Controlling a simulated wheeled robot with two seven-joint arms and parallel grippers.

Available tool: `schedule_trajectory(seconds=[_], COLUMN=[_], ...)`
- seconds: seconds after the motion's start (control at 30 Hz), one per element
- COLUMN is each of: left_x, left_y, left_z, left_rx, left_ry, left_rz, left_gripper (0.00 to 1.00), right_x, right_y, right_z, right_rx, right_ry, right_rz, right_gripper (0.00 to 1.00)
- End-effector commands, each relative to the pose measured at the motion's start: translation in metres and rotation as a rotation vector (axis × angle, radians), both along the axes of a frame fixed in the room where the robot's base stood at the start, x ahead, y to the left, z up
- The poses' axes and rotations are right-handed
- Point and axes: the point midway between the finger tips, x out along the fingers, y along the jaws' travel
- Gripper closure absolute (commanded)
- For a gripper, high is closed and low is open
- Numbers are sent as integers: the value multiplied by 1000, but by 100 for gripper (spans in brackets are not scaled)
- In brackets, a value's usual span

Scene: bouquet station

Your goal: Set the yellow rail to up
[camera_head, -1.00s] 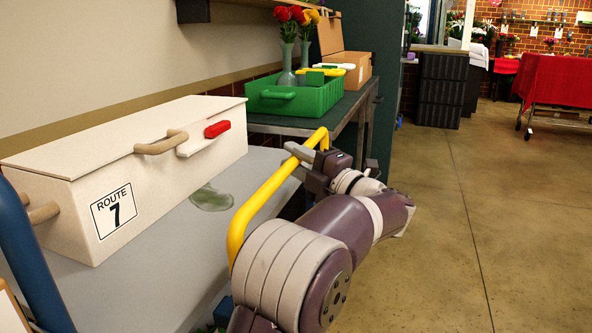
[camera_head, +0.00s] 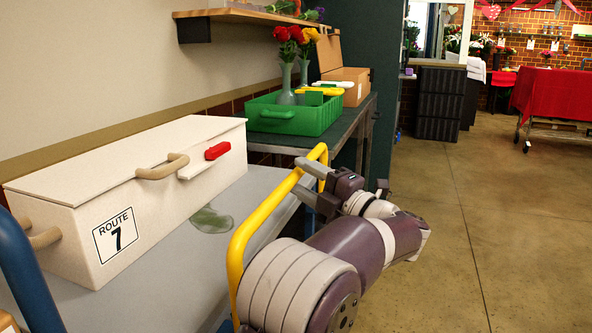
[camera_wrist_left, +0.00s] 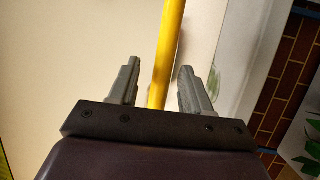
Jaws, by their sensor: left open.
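The yellow rail (camera_head: 270,214) is a raised tube along the right edge of the grey cart top (camera_head: 168,262) in the head view. It stands up above the surface, tilted along the edge. My left gripper (camera_head: 310,167) is at the rail's far end. In the left wrist view the rail (camera_wrist_left: 170,50) runs between the two open fingers (camera_wrist_left: 158,80), with a gap on each side. The fingers are not closed on it. My arm hides part of the rail's near lower end. My right gripper is not in view.
A white box marked Route 7 (camera_head: 70,235) with a red latch sits on the cart. A green crate (camera_head: 270,115) and vases of flowers stand on the table behind. A blue post (camera_head: 25,275) is at the near left. Open floor (camera_head: 450,200) lies to the right.

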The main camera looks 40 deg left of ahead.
Motion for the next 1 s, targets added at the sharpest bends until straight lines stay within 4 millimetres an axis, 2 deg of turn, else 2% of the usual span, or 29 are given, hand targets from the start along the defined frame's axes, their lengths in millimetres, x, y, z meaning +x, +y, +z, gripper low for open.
schedule_trajectory(seconds=[0.03,0.2,0.4,0.53,1.0], left_x=[0,-4,-8,-9,-5], left_y=[-15,-60,-93,-99,-98], left_z=[3,-5,-14,-16,-19], left_rx=[0,2,1,2,-7], left_ry=[3,1,-1,-1,17], left_rz=[-7,-6,-3,-1,-16], left_gripper=[52,52,52,52,52], right_x=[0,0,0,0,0], right_y=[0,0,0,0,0], right_z=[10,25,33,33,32], right_rx=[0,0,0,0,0], right_ry=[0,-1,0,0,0], right_rz=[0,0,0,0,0], right_gripper=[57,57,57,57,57])
